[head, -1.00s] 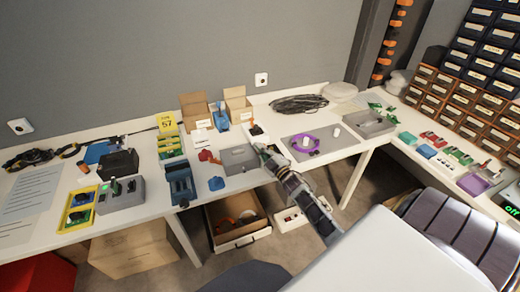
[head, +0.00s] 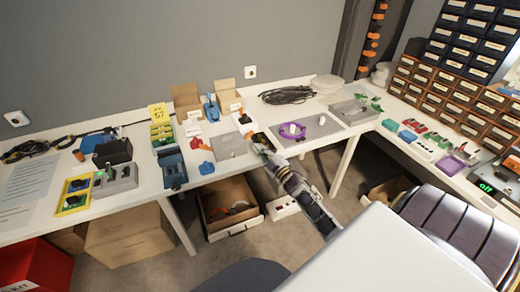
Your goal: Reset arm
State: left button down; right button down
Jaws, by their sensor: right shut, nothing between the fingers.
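My right arm reaches up and left from the lower right. Its gripper (head: 259,143) is shut and empty, at the front edge of the white table (head: 290,146) as seen in the picture. The fingertips are small and dark here, and I cannot tell how high they are above the table. A grey flat box (head: 230,146) lies just left of the gripper, and a grey tray with a purple ring (head: 292,130) lies to its right. My left gripper is not in view.
Two open cartons (head: 186,98) stand at the back near a blue tool (head: 211,108). A blue holder (head: 172,167) and a grey box (head: 116,181) stand left. An open carton (head: 227,190) sits below the table. Drawer racks (head: 440,92) stand right.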

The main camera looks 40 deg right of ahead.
jog(key=shift+s+f, duration=0.1)
jog(key=shift+s, duration=0.1)
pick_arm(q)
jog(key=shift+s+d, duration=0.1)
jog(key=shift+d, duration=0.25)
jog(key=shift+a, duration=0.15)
pick_arm(e)
jog(key=shift+a+f, duration=0.1)
jog(key=shift+a, duration=0.05)
